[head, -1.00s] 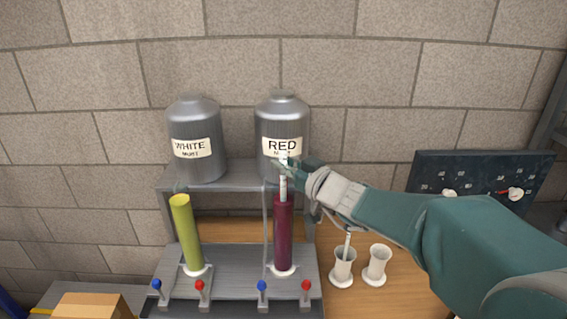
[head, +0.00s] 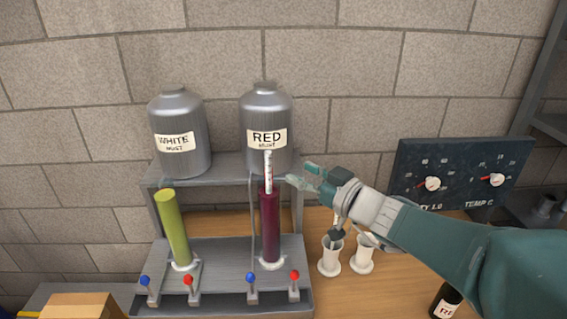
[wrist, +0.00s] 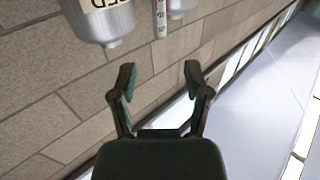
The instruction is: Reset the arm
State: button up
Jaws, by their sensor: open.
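My gripper (head: 306,179) is open and empty in the head view, just right of the red tube (head: 270,225). In the wrist view my gripper (wrist: 158,78) shows two spread fingers with nothing between them. A white stick-like instrument with markings (head: 268,172) stands upright in the top of the red tube, apart from my fingers. It also shows in the wrist view (wrist: 160,18), beyond the fingers.
The RED tank (head: 266,112) and WHITE tank (head: 178,120) stand on a grey shelf behind a yellow-green tube (head: 174,228). Two white cups (head: 330,256) (head: 363,255) stand below my gripper. A dial panel (head: 465,172) is at right; a dark bottle (head: 446,302) is at lower right.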

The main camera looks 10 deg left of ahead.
jog(key=shift+v, duration=1.1)
jog(key=s+d+f+m+g+h, duration=0.1)
jog(key=s+f+m+g+h, duration=0.15)
jog(key=s, duration=0.45)
jog(key=s+d+f+m+g+h, duration=0.1)
jog(key=s+d+f+g+h, duration=0.2)
jog(key=s, duration=0.4)
jog(key=s+d+f+m+h, duration=0.2)
jog(key=s+d+m+h, duration=0.1)
jog(key=d, duration=0.3)
jog(key=s+d+f+m+h, duration=0.2)
jog(key=s+d+m+h, duration=0.1)
jog(key=d+h, duration=0.3)
jog(key=shift+s+d+f+m, duration=0.15)
jog(key=shift+s+d+m, duration=0.1)
jog(key=shift+m, duration=0.3)
dwell(3.8)
